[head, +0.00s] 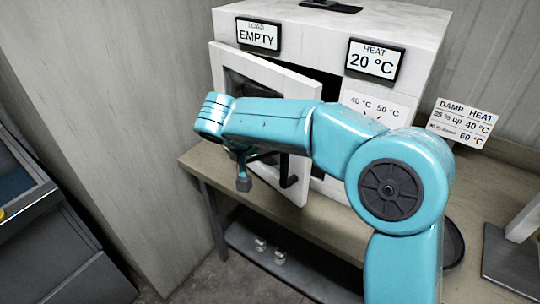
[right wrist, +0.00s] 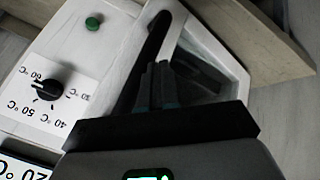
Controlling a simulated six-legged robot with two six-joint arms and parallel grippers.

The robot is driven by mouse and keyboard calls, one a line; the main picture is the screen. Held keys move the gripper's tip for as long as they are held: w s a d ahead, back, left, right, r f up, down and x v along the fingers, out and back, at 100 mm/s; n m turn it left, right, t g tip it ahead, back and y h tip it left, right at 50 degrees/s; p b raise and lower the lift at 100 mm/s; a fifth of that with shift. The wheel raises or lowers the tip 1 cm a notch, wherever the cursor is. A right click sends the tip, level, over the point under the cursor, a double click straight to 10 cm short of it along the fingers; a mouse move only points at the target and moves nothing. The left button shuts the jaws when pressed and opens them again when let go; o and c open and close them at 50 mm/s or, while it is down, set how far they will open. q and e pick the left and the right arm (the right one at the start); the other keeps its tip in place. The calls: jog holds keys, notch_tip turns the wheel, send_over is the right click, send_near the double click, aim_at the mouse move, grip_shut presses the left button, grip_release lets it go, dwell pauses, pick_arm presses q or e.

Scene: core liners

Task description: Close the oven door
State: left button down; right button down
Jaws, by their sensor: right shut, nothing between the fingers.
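The white oven (head: 390,22) stands on a bench. Its door (head: 299,88), white-framed with a dark window, is ajar, with a dark gap along its right side. The dark door handle (head: 289,181) shows low on the door. My right arm crosses in front of the door and hides much of it. My right gripper (head: 243,183) is shut and empty in front of the door's lower part; whether it touches the door I cannot tell. In the right wrist view its fingers (right wrist: 157,86) lie over the door (right wrist: 228,66) and window. My left gripper is out of view.
The oven carries a LOAD EMPTY display (head: 258,36), a HEAT 20 °C display (head: 374,61) and a dial (right wrist: 47,90) with a green button (right wrist: 93,23). A damp heat sign (head: 462,121) stands right. The bench (head: 330,222) has free room in front. A wall stands left.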

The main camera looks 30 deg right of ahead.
jog(key=d+n+b, duration=0.1)
jog(key=d+b, duration=0.1)
jog(key=d, duration=0.6)
jog(key=shift+d+r+t, duration=0.15)
jog(key=shift+d+t, duration=0.15)
jog(key=shift+t, duration=0.1)
jog(key=shift+w, duration=0.1)
